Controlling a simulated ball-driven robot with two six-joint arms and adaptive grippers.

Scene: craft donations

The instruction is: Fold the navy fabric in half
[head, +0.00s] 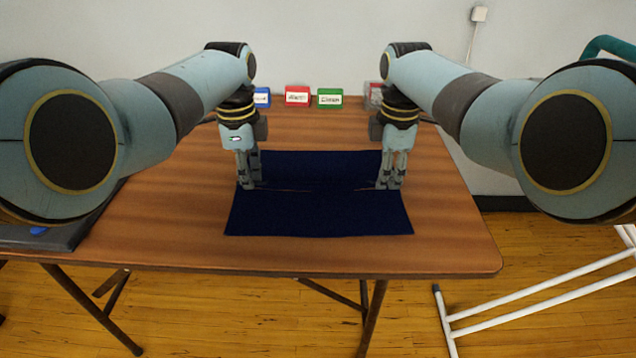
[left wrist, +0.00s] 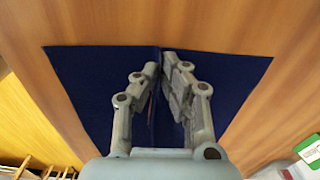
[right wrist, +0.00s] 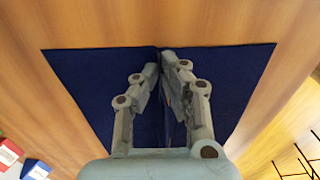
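The navy fabric (head: 320,214) lies on the table with a narrow raised crease across its middle, between my grippers. Thin tan slivers show along this crease. My left gripper (head: 247,186) is at the left end of the crease; its fingers close on the fabric (left wrist: 90,80) near the left edge in the left wrist view. My right gripper (head: 389,186) is at the right end, with its fingers closed on the fabric (right wrist: 240,70) in the right wrist view. The near and far parts lie mostly flat. The fingertips partly hide the pinched cloth.
Blue (head: 262,97), red (head: 297,96) and green (head: 330,97) labelled boxes stand at the back of the wooden table (head: 455,235). A dark flat item (head: 60,235) lies at the left edge. Bare tabletop surrounds the fabric. A white frame (head: 540,296) stands on the floor at right.

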